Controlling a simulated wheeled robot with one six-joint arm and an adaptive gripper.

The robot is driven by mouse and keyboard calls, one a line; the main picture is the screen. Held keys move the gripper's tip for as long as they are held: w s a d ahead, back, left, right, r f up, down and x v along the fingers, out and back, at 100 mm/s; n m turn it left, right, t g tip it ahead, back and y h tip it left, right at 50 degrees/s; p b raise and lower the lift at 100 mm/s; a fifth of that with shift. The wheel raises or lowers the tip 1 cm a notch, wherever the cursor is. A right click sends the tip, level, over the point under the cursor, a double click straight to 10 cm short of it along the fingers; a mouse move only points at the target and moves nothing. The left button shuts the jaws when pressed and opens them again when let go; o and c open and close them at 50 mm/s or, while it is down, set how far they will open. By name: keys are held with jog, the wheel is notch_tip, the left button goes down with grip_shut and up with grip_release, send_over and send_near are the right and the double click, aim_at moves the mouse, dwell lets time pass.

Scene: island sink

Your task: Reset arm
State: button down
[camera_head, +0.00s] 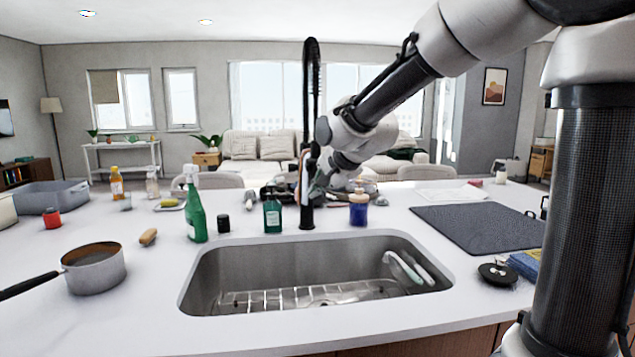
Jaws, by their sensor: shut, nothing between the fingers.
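My arm reaches in from the upper right over the island and bends down behind the sink. My gripper (317,192) is at its end, close to the black faucet (307,212), above the far side of the counter. The fingers look closed with nothing held, though they are small and dark against the faucet and the clutter behind. I cannot tell whether the gripper touches the faucet.
The sink (215,270) holds a wire rack. Green bottle (195,213), teal bottle (272,215) and blue bottle (359,210) stand behind its rim. A saucepan (93,272) is at left; a dark mat (480,228) lies at right. The front counter strip is clear.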

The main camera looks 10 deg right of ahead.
jog(key=shift+s+a, duration=0.1)
jog(key=shift+s, duration=0.35)
jog(key=s+d+f+n+g+h, duration=0.1)
jog(key=s+d+f+n+g, duration=0.4)
jog(key=s+n, duration=0.45)
jog(key=s+d+n+h, duration=0.1)
jog(key=s+d, duration=0.5)
jog(key=s, duration=0.5)
jog(key=s+d+n+h, duration=0.1)
jog(key=s+d, duration=0.5)
jog(key=s, duration=0.5)
jog(key=shift+s+r, duration=0.2)
jog(key=shift+r, duration=0.1)
